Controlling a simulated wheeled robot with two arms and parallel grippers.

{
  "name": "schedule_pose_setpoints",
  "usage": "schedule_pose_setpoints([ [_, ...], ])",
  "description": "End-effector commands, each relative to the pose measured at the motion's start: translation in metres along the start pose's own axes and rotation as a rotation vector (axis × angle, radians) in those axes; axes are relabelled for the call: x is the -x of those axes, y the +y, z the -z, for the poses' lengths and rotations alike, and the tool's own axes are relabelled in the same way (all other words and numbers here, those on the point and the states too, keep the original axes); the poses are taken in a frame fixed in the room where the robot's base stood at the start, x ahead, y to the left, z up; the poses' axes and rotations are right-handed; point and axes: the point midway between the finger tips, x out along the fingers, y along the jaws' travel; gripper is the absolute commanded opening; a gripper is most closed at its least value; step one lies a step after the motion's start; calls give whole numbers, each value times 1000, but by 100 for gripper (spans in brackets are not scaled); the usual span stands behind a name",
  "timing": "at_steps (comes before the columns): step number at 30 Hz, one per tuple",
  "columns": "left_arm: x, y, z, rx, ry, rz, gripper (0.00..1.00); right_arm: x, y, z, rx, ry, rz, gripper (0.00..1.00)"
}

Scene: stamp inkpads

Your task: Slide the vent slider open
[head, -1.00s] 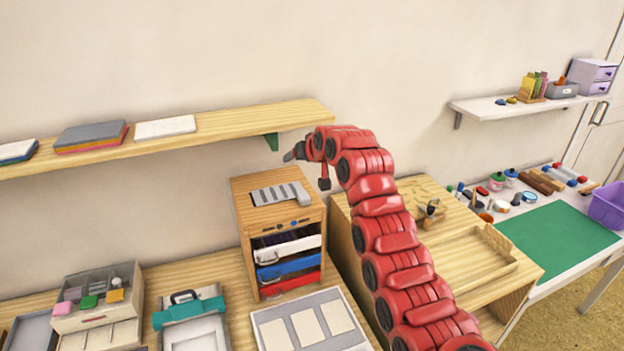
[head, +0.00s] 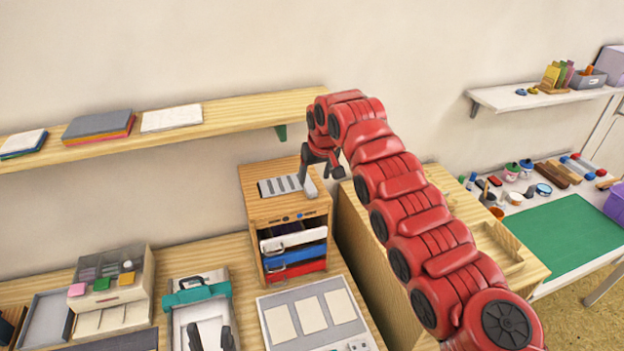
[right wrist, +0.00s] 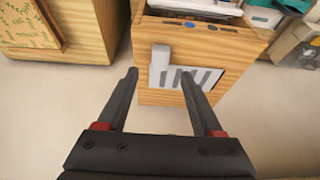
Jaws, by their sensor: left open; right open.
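The vent is a grey slotted plate (head: 277,187) on top of a small wooden cabinet (head: 262,211). Its light grey slider tab (head: 309,186) is at the plate's right end; in the right wrist view the tab (right wrist: 159,58) is on the left of the dark slots. My right gripper (head: 320,174) is open just above the tab. In the right wrist view its fingertips (right wrist: 160,74) appear on either side of the tab; I cannot tell whether they touch it. My left gripper (head: 211,335) is open and empty at the bottom edge, over the teal-clipped tray.
A wooden shelf (head: 240,112) runs along the wall above. A wooden box unit (head: 358,236) stands right of the cabinet. A grey panel with pale squares (head: 340,305) lies in front.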

Motion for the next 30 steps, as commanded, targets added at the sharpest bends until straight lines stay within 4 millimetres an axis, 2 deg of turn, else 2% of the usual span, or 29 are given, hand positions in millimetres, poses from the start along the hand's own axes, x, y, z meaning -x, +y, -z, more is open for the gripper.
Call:
schedule_pose_setpoints([
  [1,-11,-1,2,0,0,0,50,-7,-1,0,1,-6,0,68],
  [5,-34,-2,6,0,0,0,50,-32,-3,1,2,-6,2,68],
  [6,-30,-2,5,0,0,0,50,-40,-3,2,1,2,3,68],
  [12,-32,-2,5,0,0,0,50,-56,-2,3,0,2,4,68],
  [19,-35,-2,6,0,0,0,50,-66,-1,1,1,2,0,68],
  [30,-35,-2,6,0,0,0,50,-67,0,1,1,3,-1,66],
])
